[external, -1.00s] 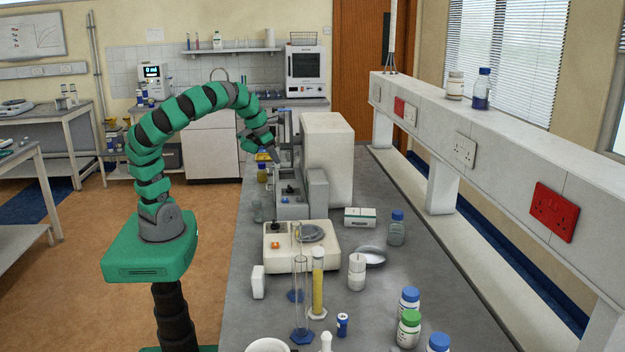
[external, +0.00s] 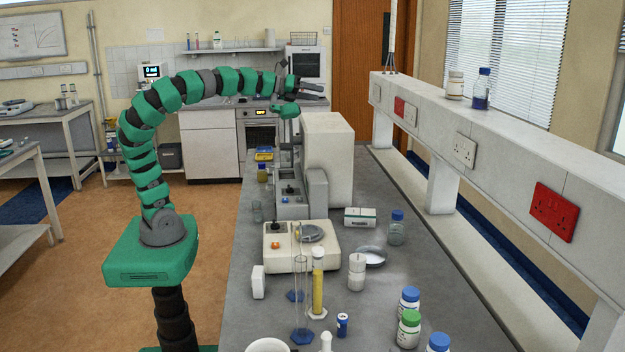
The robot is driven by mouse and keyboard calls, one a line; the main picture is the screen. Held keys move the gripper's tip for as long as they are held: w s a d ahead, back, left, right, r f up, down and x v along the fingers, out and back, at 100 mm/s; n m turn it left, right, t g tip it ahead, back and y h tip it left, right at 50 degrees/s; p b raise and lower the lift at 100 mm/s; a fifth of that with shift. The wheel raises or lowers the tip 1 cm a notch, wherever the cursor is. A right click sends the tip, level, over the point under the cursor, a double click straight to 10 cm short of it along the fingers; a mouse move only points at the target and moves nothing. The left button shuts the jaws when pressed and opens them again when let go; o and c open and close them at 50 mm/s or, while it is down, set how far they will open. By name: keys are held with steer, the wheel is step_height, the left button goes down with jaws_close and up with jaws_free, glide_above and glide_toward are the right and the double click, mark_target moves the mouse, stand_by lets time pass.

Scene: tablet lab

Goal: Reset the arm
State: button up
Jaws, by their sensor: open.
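My green and grey arm (external: 150,108) rises from its green base at the left and reaches out to the right, nearly level, above the far end of the bench. My gripper (external: 318,92) is at the arm's end, with its two fingers apart and nothing seen between them. It points right and is clear of the bench top, in the air above the grey and white machine (external: 328,150). Part of the wrist overlaps the oven area behind it.
The grey bench (external: 420,290) carries a balance (external: 302,245), a yellow-filled cylinder (external: 318,280), a blue-capped bottle (external: 397,228), a white dish (external: 370,256) and several bottles at the front. A white ledge (external: 480,125) runs along the right. Open floor lies left of the bench.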

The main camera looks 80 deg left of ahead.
step_height(320, 180, up, 11)
steer(key=s+d+n+t+y, duration=0.1)
steer(key=s+d+n+t, duration=0.1)
steer(key=n+t, duration=0.3)
steer(key=s+a+r+n+g+y+b, duration=0.15)
steer(key=s+n, duration=0.25)
steer(key=n, duration=0.5)
steer(key=s+a+r+n+g+y+b, duration=0.1)
steer(key=s+r+n+y+b, duration=0.2)
steer(key=n, duration=0.6)
steer(key=s+d+f+n+g+h, duration=0.35)
steer(key=d+f+n+h, duration=0.2)
steer(key=f, duration=0.25)
step_height(320, 180, down, 23)
steer(key=b, duration=2.3)
steer(key=shift+d+t+h, duration=0.3)
steer(key=shift+d+t, duration=0.1)
step_height(320, 180, down, 4)
steer(key=b, duration=0.4)
steer(key=shift+r, duration=0.1)
